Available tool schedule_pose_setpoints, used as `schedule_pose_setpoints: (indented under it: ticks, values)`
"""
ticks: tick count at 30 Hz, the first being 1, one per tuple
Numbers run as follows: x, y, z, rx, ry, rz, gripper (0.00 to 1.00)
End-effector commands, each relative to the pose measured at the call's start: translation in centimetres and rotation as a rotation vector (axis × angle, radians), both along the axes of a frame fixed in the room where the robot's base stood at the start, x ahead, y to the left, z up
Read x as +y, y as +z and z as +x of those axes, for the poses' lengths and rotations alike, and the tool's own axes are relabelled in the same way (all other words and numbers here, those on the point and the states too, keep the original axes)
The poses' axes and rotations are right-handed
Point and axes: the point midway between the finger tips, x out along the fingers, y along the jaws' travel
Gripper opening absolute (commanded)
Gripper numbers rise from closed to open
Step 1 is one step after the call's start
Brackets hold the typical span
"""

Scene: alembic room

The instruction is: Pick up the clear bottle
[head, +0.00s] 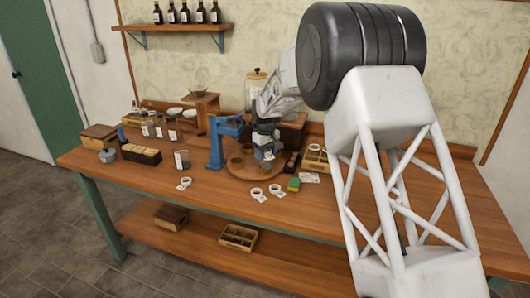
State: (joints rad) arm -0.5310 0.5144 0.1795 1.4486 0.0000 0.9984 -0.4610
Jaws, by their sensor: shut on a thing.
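My gripper (266,149) is low over the round wooden tray (243,171), to the right of the blue stand (216,147). It is shut on a small glassy thing just above or on the tray, most likely the clear bottle. The fingers hide most of it, and I cannot tell whether it touches the tray. A clear glass vessel with a pale label (182,160) stands apart on the table, left of the blue stand.
Small labelled jars (158,131) stand at the left back. Small brown cups (236,163) are on the tray. The table (150,180) is bare at front left.

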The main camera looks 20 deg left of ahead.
Motion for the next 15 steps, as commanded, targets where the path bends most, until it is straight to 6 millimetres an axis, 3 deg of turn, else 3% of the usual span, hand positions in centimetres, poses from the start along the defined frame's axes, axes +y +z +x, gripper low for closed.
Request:
schedule_pose_setpoints:
  ticks: [15]
  values:
    - [-1.9,0.4,-3.3,-0.001,0.0,0.001,0.25]
